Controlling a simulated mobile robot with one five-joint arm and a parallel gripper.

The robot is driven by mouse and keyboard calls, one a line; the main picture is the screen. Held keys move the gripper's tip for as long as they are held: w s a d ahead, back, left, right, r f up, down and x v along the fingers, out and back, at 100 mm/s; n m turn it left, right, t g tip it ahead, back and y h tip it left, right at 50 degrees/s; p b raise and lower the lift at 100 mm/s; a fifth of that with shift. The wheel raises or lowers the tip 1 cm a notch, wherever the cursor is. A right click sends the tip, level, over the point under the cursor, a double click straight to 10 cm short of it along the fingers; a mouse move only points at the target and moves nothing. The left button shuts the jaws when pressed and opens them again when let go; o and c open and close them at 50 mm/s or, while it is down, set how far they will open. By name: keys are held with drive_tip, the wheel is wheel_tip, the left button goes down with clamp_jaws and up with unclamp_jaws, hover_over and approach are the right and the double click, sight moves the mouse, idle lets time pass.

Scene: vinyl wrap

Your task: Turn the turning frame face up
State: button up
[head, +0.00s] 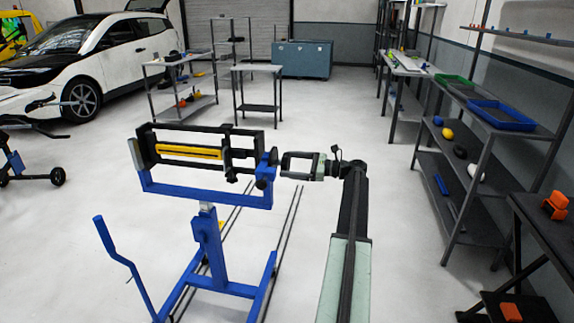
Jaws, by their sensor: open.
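The turning frame (205,131) is a black rectangular frame carried between the uprights of a blue stand (207,194). It stands on edge, with a yellow bar (190,151) lying lengthwise inside it. I cannot tell which of its sides is the face. A dark fitting (264,172) sits at its right end, by the stand's blue right upright. My gripper (286,164) is open, just right of that fitting, with its fingers pointing left toward it. A small gap seems to separate them, but contact is hard to judge.
A blue crank-like lever (118,262) rises left of the stand. Dark rails (285,250) run along the floor. Shelves with trays (500,115) line the right side, and a dark bench (540,230) is near right. Small tables (257,69) and a white car (110,50) stand behind.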

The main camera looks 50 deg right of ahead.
drive_tip(key=shift+w+a, duration=0.35)
drive_tip(key=shift+w, duration=0.15)
clamp_jaws()
drive_tip(key=shift+a, duration=0.1)
